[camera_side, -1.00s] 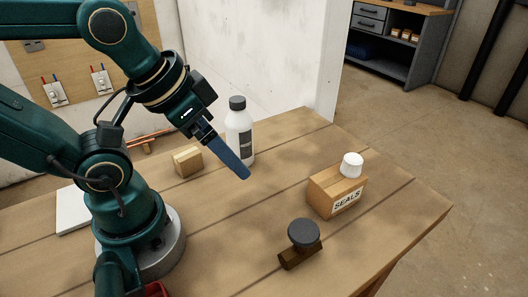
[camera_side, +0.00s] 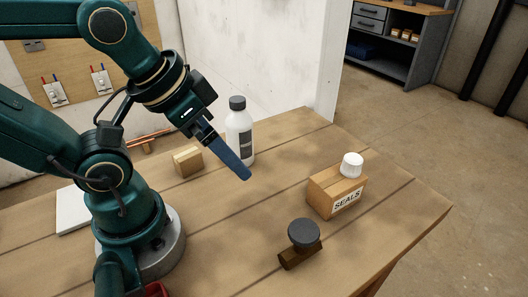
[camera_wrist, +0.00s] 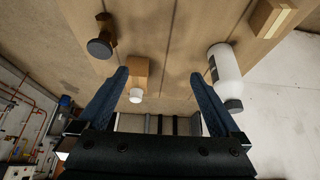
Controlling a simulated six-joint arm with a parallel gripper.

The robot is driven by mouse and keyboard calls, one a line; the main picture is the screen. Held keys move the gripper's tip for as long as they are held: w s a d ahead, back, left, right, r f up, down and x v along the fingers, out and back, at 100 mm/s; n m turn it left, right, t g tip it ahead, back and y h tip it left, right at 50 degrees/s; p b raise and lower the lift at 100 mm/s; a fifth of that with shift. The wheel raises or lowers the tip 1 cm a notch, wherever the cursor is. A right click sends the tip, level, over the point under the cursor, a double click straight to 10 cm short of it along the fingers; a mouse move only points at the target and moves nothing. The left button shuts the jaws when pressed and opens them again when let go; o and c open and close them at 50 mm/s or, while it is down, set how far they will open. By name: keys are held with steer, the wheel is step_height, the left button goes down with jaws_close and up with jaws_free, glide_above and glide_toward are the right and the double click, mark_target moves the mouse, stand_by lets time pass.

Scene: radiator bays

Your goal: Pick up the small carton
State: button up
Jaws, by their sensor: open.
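A small brown carton labelled "SEALS" (camera_side: 325,199) stands on the bench at the right in the side view. A white cap-like piece (camera_side: 351,165) sits on its top. In the wrist view the carton (camera_wrist: 134,72) lies near the left finger, with the white piece (camera_wrist: 136,96) at its lower end. My gripper (camera_side: 245,176) is left of the carton and above the bench, tilted and apart from it. In the wrist view my gripper (camera_wrist: 159,75) has its blue fingers spread, with nothing held between them.
A white bottle with a dark cap (camera_side: 239,135) stands behind my gripper. A small tan block (camera_side: 188,162) is left of it. A dark round knob on a brown base (camera_side: 300,253) is in front of the carton. The bench's right edge lies beyond the carton.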

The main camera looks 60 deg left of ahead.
steer(key=shift+r, duration=0.1)
step_height(320, 180, up, 5)
steer(key=m+g+y, duration=0.8)
steer(key=m+y, duration=0.5)
steer(key=m, duration=0.3)
glide_above(191, 160)
step_height(191, 160, down, 19)
steer(key=shift+d+f, duration=0.1)
steer(key=shift+d, duration=0.05)
steer(key=shift+f, duration=0.2)
steer(key=shift+x, duration=2.5)
steer(key=shift+w+r, duration=0.1)
